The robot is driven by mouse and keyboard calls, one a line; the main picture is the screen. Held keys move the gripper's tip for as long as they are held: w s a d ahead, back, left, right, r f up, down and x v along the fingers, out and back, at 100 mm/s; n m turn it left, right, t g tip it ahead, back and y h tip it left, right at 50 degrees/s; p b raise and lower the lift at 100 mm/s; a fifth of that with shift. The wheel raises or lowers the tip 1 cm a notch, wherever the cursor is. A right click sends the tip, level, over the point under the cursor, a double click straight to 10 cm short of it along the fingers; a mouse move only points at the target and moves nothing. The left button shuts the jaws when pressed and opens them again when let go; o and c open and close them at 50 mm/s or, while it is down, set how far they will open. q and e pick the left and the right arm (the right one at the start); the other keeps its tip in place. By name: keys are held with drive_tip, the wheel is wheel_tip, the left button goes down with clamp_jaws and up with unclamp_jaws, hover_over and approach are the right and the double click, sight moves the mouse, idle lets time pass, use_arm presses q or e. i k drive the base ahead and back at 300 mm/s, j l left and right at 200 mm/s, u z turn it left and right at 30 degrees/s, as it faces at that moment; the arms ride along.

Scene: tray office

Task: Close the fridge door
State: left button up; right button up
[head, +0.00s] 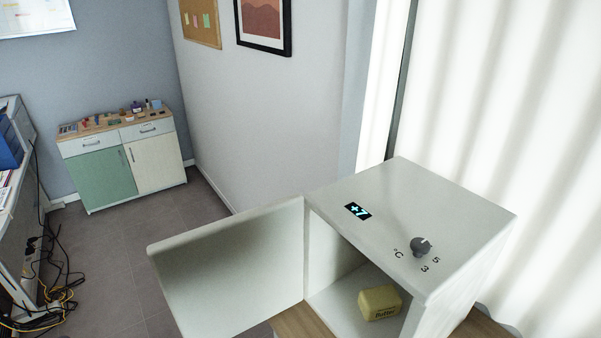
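A small white fridge (440,215) stands at the lower right on a wooden surface. Its top carries a +7 display and a dark knob (421,246). The fridge door (235,270) stands wide open, swung out to the left from the hinge side at the fridge's left front edge. A yellow butter pack (380,303) sits inside on the fridge floor. Neither of my grippers is in the head view.
A wooden surface (300,323) shows under the fridge. White curtains (520,110) hang close behind and right of it. A low cabinet (125,160) with small items stands at the far left. A desk (18,190) with loose cables is at the left edge. Grey floor (130,232) lies free between.

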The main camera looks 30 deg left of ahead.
sight(225, 277)
drive_tip(key=j+z, duration=0.2)
drive_tip(key=z, duration=0.15)
drive_tip(key=j+z, duration=0.2)
drive_tip(key=z, duration=0.15)
drive_tip(key=k+j+z, duration=0.1)
drive_tip(key=j, duration=0.35)
drive_tip(key=k+j+z, duration=0.1)
drive_tip(key=j, duration=0.3)
drive_tip(key=k+j+z, duration=0.15)
drive_tip(key=j, duration=0.25)
drive_tip(key=k+j+z, duration=0.1)
drive_tip(key=k+j, duration=0.15)
drive_tip(key=j, duration=0.15)
drive_tip(key=k+j+z, duration=0.1)
drive_tip(key=j, duration=0.3)
drive_tip(key=k, duration=0.1)
